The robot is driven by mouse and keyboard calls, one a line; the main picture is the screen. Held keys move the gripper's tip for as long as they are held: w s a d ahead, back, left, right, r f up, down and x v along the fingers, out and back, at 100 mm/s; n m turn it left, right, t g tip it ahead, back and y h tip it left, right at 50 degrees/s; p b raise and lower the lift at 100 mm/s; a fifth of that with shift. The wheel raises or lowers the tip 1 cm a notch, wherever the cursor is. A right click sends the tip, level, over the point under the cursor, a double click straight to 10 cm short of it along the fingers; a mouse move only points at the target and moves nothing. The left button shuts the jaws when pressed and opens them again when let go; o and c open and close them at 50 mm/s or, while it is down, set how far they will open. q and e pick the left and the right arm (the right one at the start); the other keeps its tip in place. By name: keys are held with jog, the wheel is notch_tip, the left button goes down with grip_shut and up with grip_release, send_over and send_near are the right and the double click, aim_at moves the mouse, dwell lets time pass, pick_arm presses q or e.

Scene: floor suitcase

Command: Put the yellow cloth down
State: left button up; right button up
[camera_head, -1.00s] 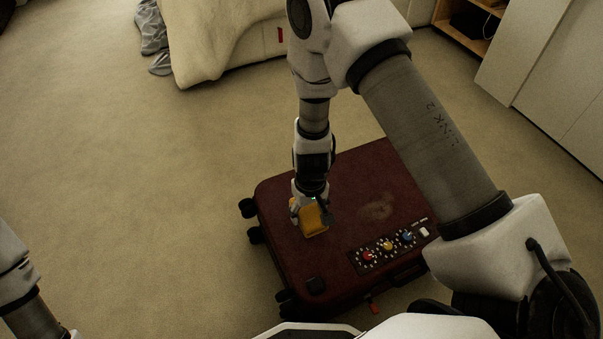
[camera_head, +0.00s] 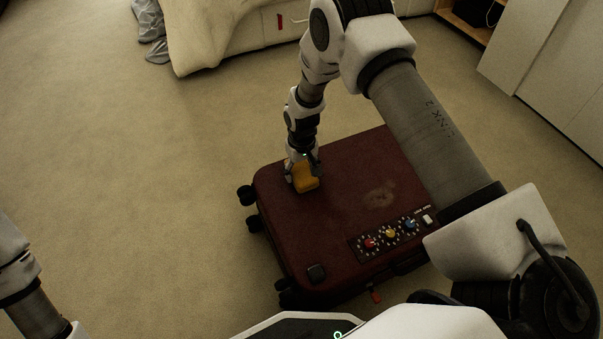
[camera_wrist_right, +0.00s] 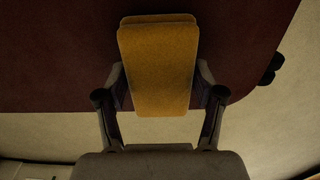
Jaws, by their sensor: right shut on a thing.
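The yellow cloth (camera_head: 306,179) is a folded, block-like pad. It is held at the left far part of the dark red suitcase (camera_head: 335,232), which lies flat on the floor. My right gripper (camera_head: 302,168) is shut on the cloth, one finger on each side. The cloth also shows large in the right wrist view (camera_wrist_right: 158,70), between the fingers and over the red suitcase lid (camera_wrist_right: 60,55). Whether the cloth touches the lid, I cannot tell. A stretch of my left arm shows at the left edge of the head view, but its gripper is out of view.
A panel with red, yellow and blue knobs (camera_head: 390,233) is on the suitcase's near right part. A pale smudge (camera_head: 380,195) marks the lid. A bed (camera_head: 225,40) stands behind, and a white cabinet (camera_head: 560,75) at the right. Carpet is clear at the left.

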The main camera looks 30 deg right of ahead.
jog(key=o, duration=1.1)
